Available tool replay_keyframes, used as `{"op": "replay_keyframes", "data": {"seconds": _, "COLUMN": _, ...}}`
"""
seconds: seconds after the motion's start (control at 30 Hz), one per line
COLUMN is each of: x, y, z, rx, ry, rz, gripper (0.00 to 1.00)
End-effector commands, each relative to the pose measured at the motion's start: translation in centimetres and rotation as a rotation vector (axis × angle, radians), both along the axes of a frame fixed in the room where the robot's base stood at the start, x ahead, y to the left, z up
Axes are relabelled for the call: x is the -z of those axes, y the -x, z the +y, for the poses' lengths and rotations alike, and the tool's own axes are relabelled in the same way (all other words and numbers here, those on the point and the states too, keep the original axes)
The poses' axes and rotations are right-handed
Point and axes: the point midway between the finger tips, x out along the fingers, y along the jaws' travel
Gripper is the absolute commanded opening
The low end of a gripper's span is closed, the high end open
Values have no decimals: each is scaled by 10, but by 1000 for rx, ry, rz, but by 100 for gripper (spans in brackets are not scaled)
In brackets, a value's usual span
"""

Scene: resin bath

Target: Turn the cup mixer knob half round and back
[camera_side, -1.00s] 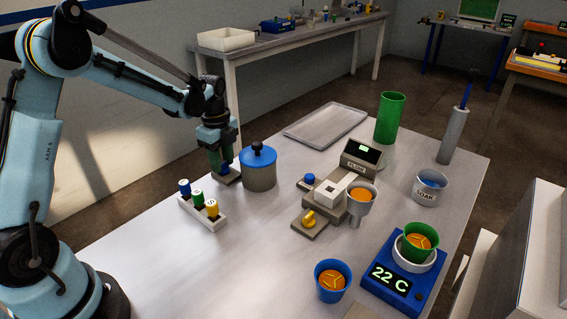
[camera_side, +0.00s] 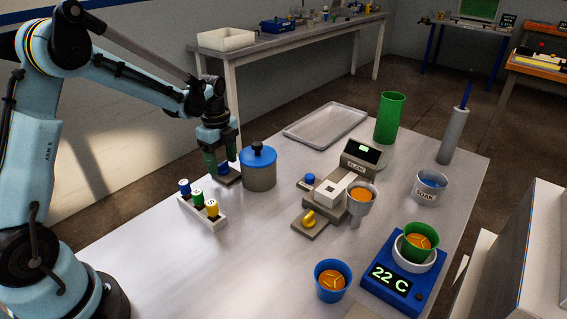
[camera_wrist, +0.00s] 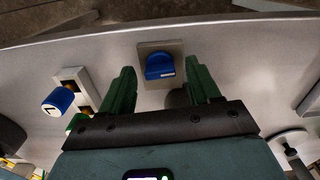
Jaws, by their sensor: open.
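A blue knob with a pale mark on its edge (camera_wrist: 160,66) sits on a small grey plate (camera_wrist: 173,47). In the side view the blue knob (camera_side: 222,168) shows partly behind my gripper (camera_side: 219,163), left of the blue-lidded pot. My gripper is open, with its two green fingers to either side of the knob in the wrist view (camera_wrist: 163,78). No label tells which knob is the mixer's.
The blue-lidded pot (camera_side: 259,170) stands close right of my gripper. A white rack (camera_side: 188,212) with blue, green and yellow-topped bottles is in front of it. A tray (camera_side: 325,126) lies behind. The front left of the table is clear.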

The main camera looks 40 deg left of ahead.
Motion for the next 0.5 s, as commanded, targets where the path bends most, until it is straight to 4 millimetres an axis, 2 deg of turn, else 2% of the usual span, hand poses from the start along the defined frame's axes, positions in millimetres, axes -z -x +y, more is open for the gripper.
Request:
{"op": "replay_keyframes", "data": {"seconds": 0.13, "x": -4, "y": 0, "z": 0, "rx": 0, "ry": 0, "rz": 0, "gripper": 62}}
{"op": "replay_keyframes", "data": {"seconds": 0.23, "x": -14, "y": 0, "z": 0, "rx": 0, "ry": 0, "rz": 0, "gripper": 62}}
{"op": "replay_keyframes", "data": {"seconds": 0.5, "x": -66, "y": 0, "z": 0, "rx": 0, "ry": 0, "rz": 0, "gripper": 62}}
